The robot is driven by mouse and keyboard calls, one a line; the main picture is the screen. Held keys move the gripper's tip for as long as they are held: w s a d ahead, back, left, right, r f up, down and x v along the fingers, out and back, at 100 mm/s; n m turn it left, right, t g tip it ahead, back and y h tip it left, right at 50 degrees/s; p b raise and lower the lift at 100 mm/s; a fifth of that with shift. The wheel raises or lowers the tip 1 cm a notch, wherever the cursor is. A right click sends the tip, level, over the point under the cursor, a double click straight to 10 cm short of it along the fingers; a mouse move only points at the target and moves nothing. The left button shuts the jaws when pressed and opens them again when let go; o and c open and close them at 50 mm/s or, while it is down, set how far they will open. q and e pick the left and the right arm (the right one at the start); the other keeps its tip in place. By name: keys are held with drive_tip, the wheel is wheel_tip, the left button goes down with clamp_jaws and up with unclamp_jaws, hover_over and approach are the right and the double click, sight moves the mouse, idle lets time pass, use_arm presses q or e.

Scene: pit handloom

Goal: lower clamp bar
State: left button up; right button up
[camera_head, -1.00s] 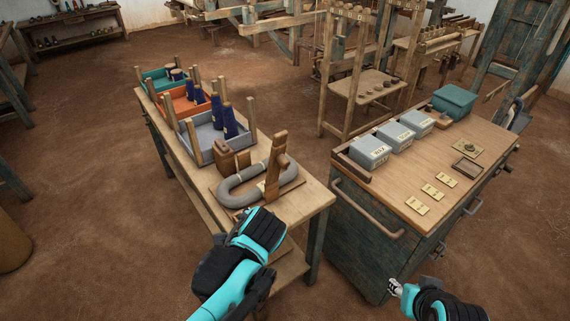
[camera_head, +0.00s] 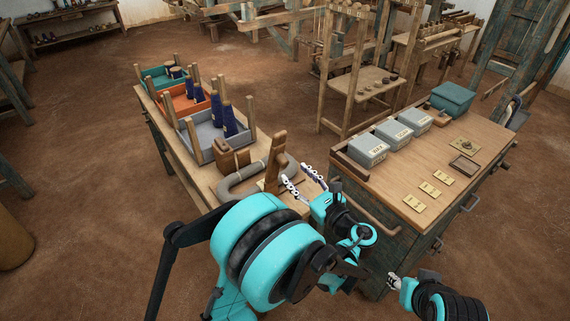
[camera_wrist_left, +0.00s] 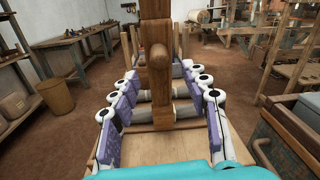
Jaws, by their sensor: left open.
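The wooden clamp bar (camera_head: 276,165) stands raised over a grey looped bundle (camera_head: 238,180) at the near end of the left table. My left gripper (camera_head: 303,181) is open, with its fingers just right of the bar. In the left wrist view the bar (camera_wrist_left: 156,90), with a round wooden peg (camera_wrist_left: 158,55), shows between the two purple-padded fingers (camera_wrist_left: 160,85). No finger visibly touches it. Grey bundle sections lie behind the bar. My left arm hides the table's near edge. My right gripper (camera_head: 394,282) is low beside the right cabinet, its opening too small to tell.
Orange (camera_head: 184,101) and grey (camera_head: 207,150) trays with blue cones stand farther along the left table. A wooden block (camera_head: 228,155) is beside the bundle. The cabinet (camera_head: 400,205) at right has a protruding rail and carries grey boxes. A narrow floor gap separates table and cabinet.

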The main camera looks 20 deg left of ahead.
sight(286, 165)
use_arm(q)
drive_tip(key=b+x, duration=0.1)
drive_tip(key=x, duration=0.5)
drive_tip(key=shift+w+a, duration=0.2)
drive_tip(key=shift+a, duration=0.1)
drive_tip(key=shift+c, duration=0.2)
clamp_jaws()
